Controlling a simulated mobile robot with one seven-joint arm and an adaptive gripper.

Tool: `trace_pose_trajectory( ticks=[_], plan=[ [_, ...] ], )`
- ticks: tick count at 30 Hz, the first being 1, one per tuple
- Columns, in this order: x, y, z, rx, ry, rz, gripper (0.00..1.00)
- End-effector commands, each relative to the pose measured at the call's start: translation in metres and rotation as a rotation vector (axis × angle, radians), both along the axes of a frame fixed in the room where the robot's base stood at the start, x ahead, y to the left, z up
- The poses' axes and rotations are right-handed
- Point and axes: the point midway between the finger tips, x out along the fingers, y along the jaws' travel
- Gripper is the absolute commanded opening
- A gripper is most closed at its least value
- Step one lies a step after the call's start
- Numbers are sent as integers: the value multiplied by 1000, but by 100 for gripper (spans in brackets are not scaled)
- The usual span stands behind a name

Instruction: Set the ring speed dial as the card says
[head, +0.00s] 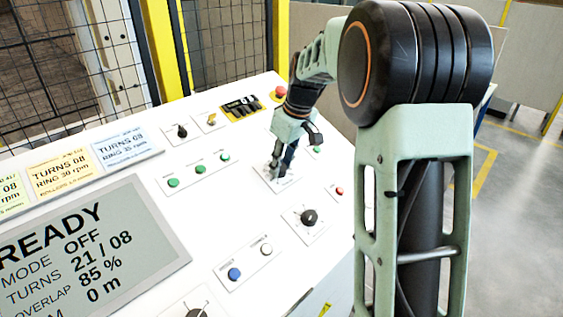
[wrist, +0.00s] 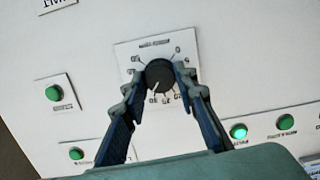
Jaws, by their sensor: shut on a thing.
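The ring speed dial (wrist: 158,74) is a round dark knob on a white plate with a printed scale, in the middle of the wrist view. My gripper (wrist: 160,80) is shut on it, with a finger on each side. A faint light mark on the knob seems to point down towards the numbers around 25 and 30. In the head view my gripper (head: 279,165) reaches down onto the panel and hides the dial. Cards lie along the panel's left: a yellow one (head: 64,173) reading RING 30 rpm and a pale blue one (head: 127,146) whose rpm is hard to read.
The screen (head: 90,250) shows READY and MODE OFF. Green buttons (head: 199,169) stand left of my gripper. Another black dial (head: 308,217), blue button (head: 234,273) and red button (head: 339,190) lie nearer. A red knob (head: 281,92) stands behind. A mesh fence (head: 70,60) rises at the back.

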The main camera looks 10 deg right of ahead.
Motion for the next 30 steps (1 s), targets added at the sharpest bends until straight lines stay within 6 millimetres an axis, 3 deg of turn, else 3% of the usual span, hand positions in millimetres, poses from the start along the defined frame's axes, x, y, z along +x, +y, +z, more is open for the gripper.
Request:
trace_pose_trajectory(
  ticks=[12,29,30],
  plan=[
    [1,-1,1,64,40,-174,2],
    [1,-1,1,73,46,-198,2],
    [1,-1,1,73,46,-198,31]
  ],
)
